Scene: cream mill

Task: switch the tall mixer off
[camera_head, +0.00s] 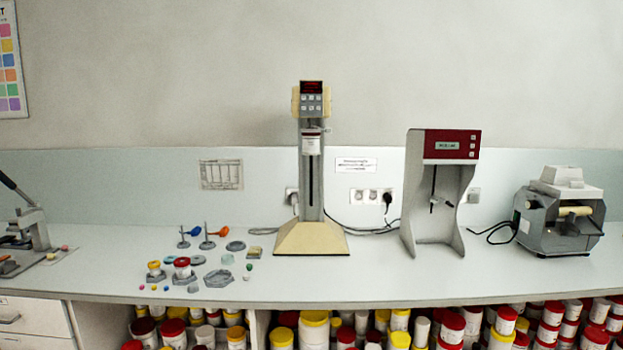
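The tall mixer (311,170) stands near the middle of the bench against the back wall. It has a cream flared base (311,240), a grey column and a cream-sided head. On the head are a dark red display (311,87) and rows of small pale buttons (312,104). A white container (312,143) sits below the head on the column. The display seems to show red characters, too small to read. My gripper is not in view.
To the right stand a grey mixer with a red panel (452,146) and a grey roller machine (563,215). Small pots and discs (217,278) lie on the bench at left. A lever press (28,222) is at far left. Lidded tubs (314,330) fill the shelves below.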

